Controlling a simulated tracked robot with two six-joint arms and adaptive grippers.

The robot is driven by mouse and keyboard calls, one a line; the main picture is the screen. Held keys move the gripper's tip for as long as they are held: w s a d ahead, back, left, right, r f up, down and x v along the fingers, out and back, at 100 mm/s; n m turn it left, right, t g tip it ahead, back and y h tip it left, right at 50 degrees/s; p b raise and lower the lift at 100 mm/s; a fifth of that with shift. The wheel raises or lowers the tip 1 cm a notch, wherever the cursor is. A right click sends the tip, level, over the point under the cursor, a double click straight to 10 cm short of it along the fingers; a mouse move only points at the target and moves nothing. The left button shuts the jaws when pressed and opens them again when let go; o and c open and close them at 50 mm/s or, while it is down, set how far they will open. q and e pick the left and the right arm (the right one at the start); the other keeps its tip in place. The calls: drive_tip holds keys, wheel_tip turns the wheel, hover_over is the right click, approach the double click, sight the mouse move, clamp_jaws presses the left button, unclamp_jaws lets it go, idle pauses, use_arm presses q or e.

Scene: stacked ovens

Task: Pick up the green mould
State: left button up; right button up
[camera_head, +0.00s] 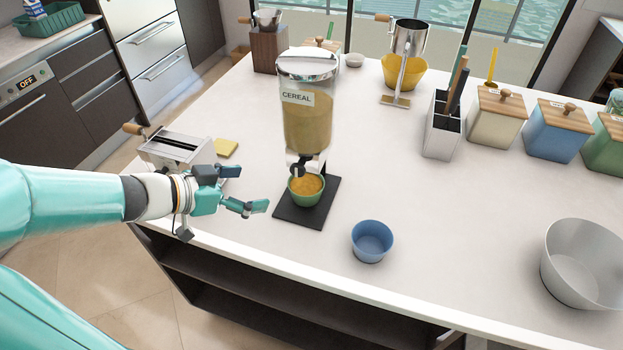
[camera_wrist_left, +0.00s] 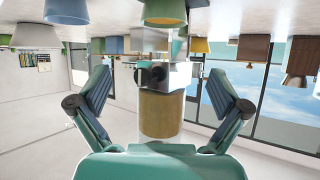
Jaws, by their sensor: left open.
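The green mould (camera_head: 294,196) is a small round cup filled with yellow cereal. It stands upright on a black mat (camera_head: 320,213) under the spout of the cereal dispenser (camera_head: 307,125). My left gripper (camera_head: 246,189) is open and empty, just left of the mould and apart from it, fingers pointing toward it. The left wrist view is upside down. There the mould (camera_wrist_left: 165,14) is at the top centre, between the directions of the two open fingers (camera_wrist_left: 159,85), with the dispenser below it in the picture. My right gripper is not in view.
A blue bowl (camera_head: 372,240) stands right of the mat near the front edge. A large metal bowl (camera_head: 583,264) is far right. Counter between the bowls is clear.

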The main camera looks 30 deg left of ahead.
use_arm(q)
drive_tip(key=b, duration=0.3)
approach(319, 177)
drive_tip(key=shift+w+d+f, duration=0.15)
drive_tip(key=shift+f, duration=0.25)
drive_tip(key=shift+w+d+f, duration=0.15)
drive_tip(key=shift+f, duration=0.25)
drive_tip(key=x, duration=0.2)
drive_tip(key=b+x, duration=0.1)
drive_tip(key=x, duration=0.1)
drive_tip(key=shift+a+f+b, duration=0.15)
drive_tip(key=shift+f+b, duration=0.15)
drive_tip(key=shift+f, duration=0.1)
drive_tip(key=shift+w+f, duration=0.2)
drive_tip(key=shift+w, duration=0.25)
drive_tip(key=c, duration=1.2)
drive_tip(key=shift+r, duration=0.1)
drive_tip(key=shift+c, duration=0.3)
drive_tip(key=shift+r, duration=0.15)
drive_tip(key=shift+r+p, duration=0.4)
drive_tip(key=shift+r, duration=0.25)
drive_tip(key=s+a, duration=0.2)
drive_tip(key=s, duration=0.3)
drive_tip(key=s+a, duration=0.2)
drive_tip(key=s, duration=0.4)
drive_tip(key=s+a, duration=0.2)
drive_tip(key=s, duration=0.4)
drive_tip(key=shift+a+p, duration=0.1)
drive_tip(key=shift+p, duration=0.3)
drive_tip(key=shift+f, duration=0.1)
